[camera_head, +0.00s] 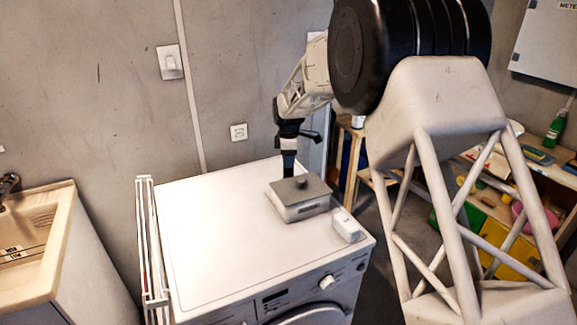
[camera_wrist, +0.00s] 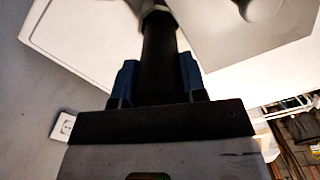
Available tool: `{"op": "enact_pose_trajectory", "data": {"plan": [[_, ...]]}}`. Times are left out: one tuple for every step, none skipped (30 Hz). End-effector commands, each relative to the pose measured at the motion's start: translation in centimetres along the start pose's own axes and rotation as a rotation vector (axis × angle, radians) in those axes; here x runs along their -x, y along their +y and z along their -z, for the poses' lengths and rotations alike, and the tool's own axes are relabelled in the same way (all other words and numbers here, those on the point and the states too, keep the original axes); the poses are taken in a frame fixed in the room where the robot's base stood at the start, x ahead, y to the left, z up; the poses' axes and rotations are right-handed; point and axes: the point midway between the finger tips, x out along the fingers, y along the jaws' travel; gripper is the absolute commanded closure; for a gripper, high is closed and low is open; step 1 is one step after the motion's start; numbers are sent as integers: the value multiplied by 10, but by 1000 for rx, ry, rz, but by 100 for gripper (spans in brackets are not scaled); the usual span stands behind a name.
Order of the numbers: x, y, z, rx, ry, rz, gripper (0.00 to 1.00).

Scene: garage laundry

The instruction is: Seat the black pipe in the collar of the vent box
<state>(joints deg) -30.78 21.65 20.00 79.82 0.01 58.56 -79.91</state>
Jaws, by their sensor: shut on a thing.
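The vent box (camera_head: 300,205) is a low grey box on top of the white washing machine, with a dark round knob on its lid. Its grey top (camera_wrist: 225,30) fills the upper right of the wrist view. My gripper (camera_head: 289,168) points down just behind the box. In the wrist view its blue fingers (camera_wrist: 158,78) are shut on the black pipe (camera_wrist: 158,42). The pipe's far end meets or overlaps a small grey round part (camera_wrist: 148,5) beside the box's corner. I cannot tell whether this is the collar or whether the pipe is inside it.
The washing machine's top (camera_head: 205,235) is mostly clear to the left of the box. A small white block (camera_head: 346,226) stands at its front right. A folded rack (camera_head: 152,240) leans on its left side, near a sink (camera_head: 35,240). Shelves (camera_head: 490,205) stand at the right.

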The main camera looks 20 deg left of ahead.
Motion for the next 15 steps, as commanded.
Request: {"op": "enact_pose_trajectory", "data": {"plan": [[-7,0,0,0,0,2,84],[-11,0,0,0,0,2,84],[-15,0,0,0,0,1,84],[-18,0,0,0,0,0,84],[-21,0,0,0,0,0,84],[-23,0,0,0,0,0,84],[-25,0,0,0,0,0,84],[-26,0,0,0,0,0,84],[-26,0,0,0,0,0,84],[-27,0,0,0,0,0,84],[-27,0,0,0,0,0,84],[-27,0,0,0,0,0,84],[-27,0,0,0,0,0,84],[-27,0,0,0,0,0,84],[-27,0,0,0,0,0,84]]}}
